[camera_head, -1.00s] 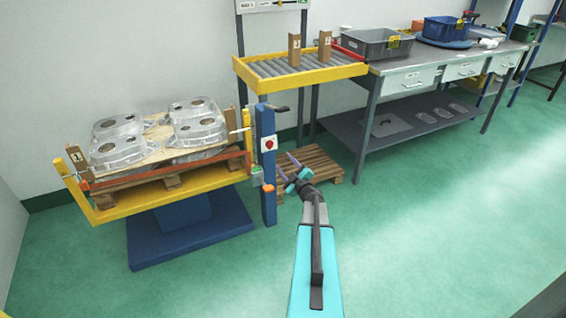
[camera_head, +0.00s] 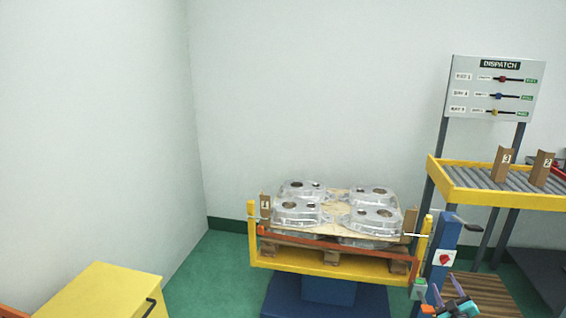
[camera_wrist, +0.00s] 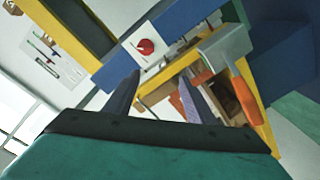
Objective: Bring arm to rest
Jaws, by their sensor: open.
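My gripper (camera_head: 450,308) shows at the bottom right edge of the head view, beside the blue control post (camera_head: 440,255). In the wrist view its two dark fingers (camera_wrist: 160,100) stand apart with nothing between them touching. The gripper is open and empty. Most of my arm is outside the head view.
A yellow lift table (camera_head: 330,265) holds a pallet with several aluminium castings (camera_head: 375,216). A roller conveyor (camera_head: 500,190) with numbered brown brackets stands right, under a dispatch board (camera_head: 497,90). A yellow cabinet (camera_head: 95,290) is at lower left. Green floor (camera_head: 215,275) between is clear.

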